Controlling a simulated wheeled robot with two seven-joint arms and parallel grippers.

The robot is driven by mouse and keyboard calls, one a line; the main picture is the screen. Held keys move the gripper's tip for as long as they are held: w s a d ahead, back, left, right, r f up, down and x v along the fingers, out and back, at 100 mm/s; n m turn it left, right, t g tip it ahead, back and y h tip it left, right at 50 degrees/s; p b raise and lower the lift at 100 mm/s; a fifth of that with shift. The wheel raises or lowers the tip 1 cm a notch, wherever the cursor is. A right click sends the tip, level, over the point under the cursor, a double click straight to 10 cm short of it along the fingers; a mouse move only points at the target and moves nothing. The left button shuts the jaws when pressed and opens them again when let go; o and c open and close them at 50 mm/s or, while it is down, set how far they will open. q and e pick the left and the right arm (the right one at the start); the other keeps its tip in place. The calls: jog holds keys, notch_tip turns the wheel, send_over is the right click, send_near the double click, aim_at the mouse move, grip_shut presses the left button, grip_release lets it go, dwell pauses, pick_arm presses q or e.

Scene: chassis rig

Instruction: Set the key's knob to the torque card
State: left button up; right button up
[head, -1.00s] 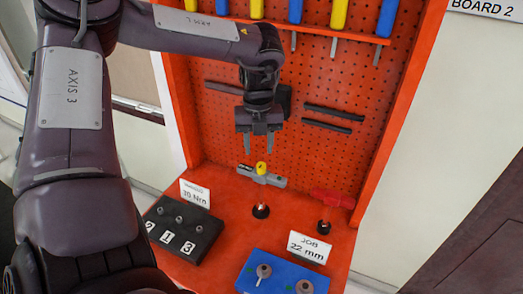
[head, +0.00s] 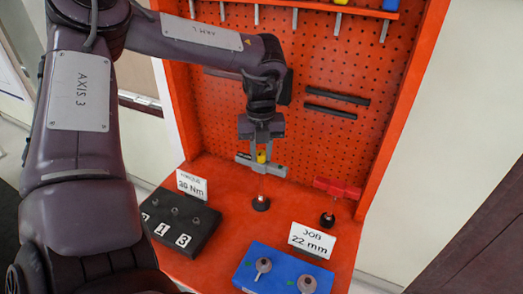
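The key is a grey T-shaped tool (head: 274,170) standing upright on a thin shaft in a black round foot, with a yellow knob (head: 261,157) on top of its bar. My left gripper (head: 261,154) points down over it, its fingers drawn in on both sides of the knob and seemingly shut on it. The fingers partly cover the knob, and no scale on it is readable. The white torque card (head: 191,186) stands at the left and reads 30 Nm. My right gripper is not in view.
A red T-handled tool (head: 338,188) stands to the right in a black foot. A JOB card (head: 311,240) reads 22 mm behind a blue block (head: 285,270) with sockets. A black numbered block (head: 180,222) is at the left. The orange pegboard (head: 225,115) rises behind.

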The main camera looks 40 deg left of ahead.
pick_arm(q)
jog(key=shift+c, duration=0.6)
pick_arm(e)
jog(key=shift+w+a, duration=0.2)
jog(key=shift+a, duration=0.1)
pick_arm(q)
jog(key=m+p, duration=0.1)
jog(key=m, duration=1)
jog(key=o, duration=0.6)
jog(key=shift+o, duration=0.2)
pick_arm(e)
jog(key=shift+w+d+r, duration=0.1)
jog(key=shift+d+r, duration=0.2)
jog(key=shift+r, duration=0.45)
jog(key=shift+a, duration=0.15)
